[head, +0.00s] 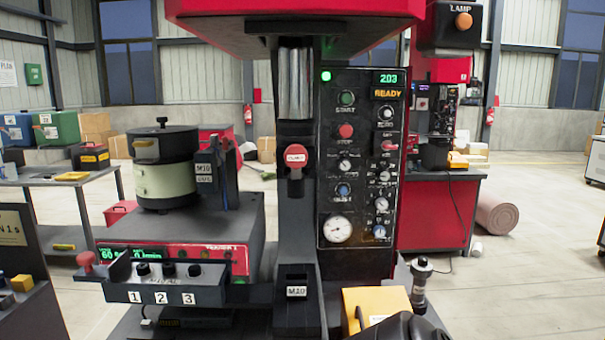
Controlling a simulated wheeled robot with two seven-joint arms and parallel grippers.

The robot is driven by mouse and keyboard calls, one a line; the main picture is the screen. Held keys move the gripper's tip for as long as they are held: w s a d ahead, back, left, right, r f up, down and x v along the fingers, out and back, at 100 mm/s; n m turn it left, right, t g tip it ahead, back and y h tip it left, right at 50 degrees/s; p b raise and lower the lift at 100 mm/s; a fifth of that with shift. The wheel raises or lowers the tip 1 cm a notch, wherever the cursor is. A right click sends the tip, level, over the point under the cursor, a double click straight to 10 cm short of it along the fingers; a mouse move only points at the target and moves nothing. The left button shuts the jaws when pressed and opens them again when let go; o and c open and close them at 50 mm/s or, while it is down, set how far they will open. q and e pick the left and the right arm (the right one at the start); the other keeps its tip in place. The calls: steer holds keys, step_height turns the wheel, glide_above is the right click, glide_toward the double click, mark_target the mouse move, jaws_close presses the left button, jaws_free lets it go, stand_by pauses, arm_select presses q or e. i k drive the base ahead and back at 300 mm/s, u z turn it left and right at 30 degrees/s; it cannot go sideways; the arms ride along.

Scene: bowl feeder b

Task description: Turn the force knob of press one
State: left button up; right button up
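The press in front of me has a red head (290,12), a steel ram (295,80) and a black control panel (362,262). Small round knobs sit on the panel: an upper right knob (387,113), a left knob (345,166), a blue-centred left knob (343,190), and several down the right column, including a middle one (382,204) and a blue-centred lowest one (379,232). Their labels are too small to read, so I cannot tell which is the force knob. Neither gripper can be made out in view.
A red-topped clamp (296,157) stands left of the panel. A bowl feeder (165,180) stands further left, above a numbered knob box (168,272). A yellow box (377,303) and an upright dark cylinder (420,285) stand below the panel. An unidentified black shape (402,328) crosses the bottom edge.

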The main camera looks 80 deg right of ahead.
mark_target(383, 175)
steer(key=k, duration=1)
steer(key=z, duration=0.4)
